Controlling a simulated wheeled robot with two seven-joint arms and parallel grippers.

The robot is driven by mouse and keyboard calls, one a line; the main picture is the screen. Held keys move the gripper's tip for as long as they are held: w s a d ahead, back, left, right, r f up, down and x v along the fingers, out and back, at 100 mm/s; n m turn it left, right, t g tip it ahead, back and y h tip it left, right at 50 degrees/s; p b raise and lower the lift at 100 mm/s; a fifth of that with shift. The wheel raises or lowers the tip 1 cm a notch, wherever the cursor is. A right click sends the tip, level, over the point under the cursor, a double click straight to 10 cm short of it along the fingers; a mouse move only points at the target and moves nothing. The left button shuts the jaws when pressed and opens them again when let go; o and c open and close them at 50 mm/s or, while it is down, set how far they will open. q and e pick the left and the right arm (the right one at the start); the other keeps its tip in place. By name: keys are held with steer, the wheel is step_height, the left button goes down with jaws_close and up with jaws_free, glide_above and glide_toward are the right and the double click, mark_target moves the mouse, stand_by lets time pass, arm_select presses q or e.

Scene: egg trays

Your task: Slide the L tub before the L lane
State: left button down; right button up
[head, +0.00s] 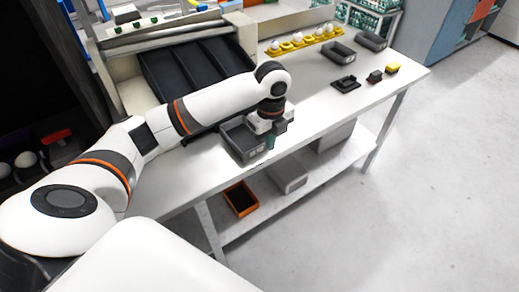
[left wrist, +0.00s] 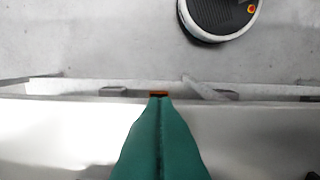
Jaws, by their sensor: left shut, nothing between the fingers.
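A dark grey tub (head: 237,143) stands on the white table near its front edge, in front of the sloping dark lanes (head: 165,78). My left gripper (head: 270,143) is at the tub's right side, pointing down. Its green fingers are shut with nothing between them. I cannot tell whether they touch the tub wall. In the left wrist view the shut fingers (left wrist: 160,140) fill the lower middle, over the table's edge, and no tub shows there. No letters can be read on the tub or lanes. My arm covers part of the lanes. My right gripper is not in view.
Two more grey tubs (head: 340,52) (head: 371,41) stand further right, near a yellow egg tray (head: 303,41). A black piece (head: 346,83) and a yellow block (head: 393,67) lie near the right end. The table (head: 320,110) is clear right of my gripper.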

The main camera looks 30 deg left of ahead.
arm_select(q)
steer(key=a+f, duration=0.1)
steer(key=f, duration=0.2)
steer(key=w+a+f+p, duration=0.1)
steer(key=f, duration=0.1)
steer(key=a+f+p, duration=0.1)
steer(key=a+f, duration=0.1)
steer(key=f, duration=0.1)
steer(key=shift+w+f, duration=0.3)
steer(key=shift+w, duration=0.05)
steer(key=shift+w+a+f, duration=0.1)
steer(key=shift+w+a, duration=0.1)
steer(key=shift+a, duration=0.2)
